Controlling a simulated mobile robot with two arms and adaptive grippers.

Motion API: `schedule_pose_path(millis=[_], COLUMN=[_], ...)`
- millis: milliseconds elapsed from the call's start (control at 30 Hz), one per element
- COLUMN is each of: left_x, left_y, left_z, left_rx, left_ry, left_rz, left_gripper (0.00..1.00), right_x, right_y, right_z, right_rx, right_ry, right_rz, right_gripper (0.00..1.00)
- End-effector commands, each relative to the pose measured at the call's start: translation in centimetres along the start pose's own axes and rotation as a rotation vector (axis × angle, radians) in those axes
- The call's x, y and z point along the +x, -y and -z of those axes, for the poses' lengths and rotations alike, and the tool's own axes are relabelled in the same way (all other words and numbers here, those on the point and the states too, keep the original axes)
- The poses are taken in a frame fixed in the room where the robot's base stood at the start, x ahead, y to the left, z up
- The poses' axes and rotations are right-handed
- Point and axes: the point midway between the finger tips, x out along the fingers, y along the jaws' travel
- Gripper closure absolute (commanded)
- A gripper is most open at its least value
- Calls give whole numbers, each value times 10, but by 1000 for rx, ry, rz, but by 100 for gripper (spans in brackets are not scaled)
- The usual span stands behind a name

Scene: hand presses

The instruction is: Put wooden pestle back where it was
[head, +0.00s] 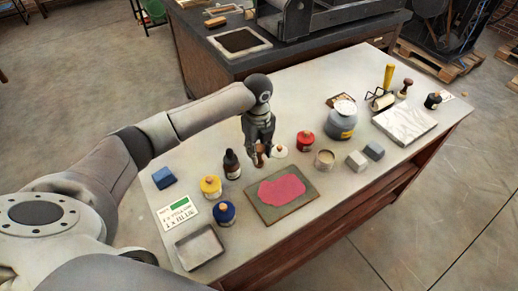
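My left gripper (258,144) points down over the middle of the work table. Between its fingertips is a small brown piece (259,157) that looks like the wooden pestle; the fingers appear closed on it. Its lower end is close to the tabletop, and I cannot tell whether it touches. A grey round pot (325,159) with pale contents stands to the right of it. A small white item (280,150) sits just right of the gripper, partly hidden by it. My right gripper is not in view.
Near the gripper stand a dark dropper bottle (231,164), a red jar (305,141), a yellow jar (210,187) and a blue jar (224,213). A board with a pink patch (281,190) lies in front. A marble slab (405,122) lies at right.

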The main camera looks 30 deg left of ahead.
Motion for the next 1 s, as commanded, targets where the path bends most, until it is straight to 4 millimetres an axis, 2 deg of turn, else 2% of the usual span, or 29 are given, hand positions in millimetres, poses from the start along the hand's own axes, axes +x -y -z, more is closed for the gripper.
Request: schedule_pose_path(millis=[33, 133, 433, 567, 667, 1000], left_x=[0, 0, -1, -9, -24, -96], left_y=[0, 0, 0, 1, 1, 1], left_z=[0, 0, 0, -1, -1, 0], left_rx=[0, 0, -1, 0, 0, 1], left_ry=[0, 0, 0, 1, 3, 2], left_rz=[0, 0, 0, 4, 5, 5], left_gripper=[60, 48, 48, 48, 48, 48], right_x=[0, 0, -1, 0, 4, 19], right_y=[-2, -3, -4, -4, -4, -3], right_z=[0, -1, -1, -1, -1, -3], right_rx=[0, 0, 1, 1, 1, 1], right_ry=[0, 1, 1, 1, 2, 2], right_rz=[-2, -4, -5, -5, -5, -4], right_gripper=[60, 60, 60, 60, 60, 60])
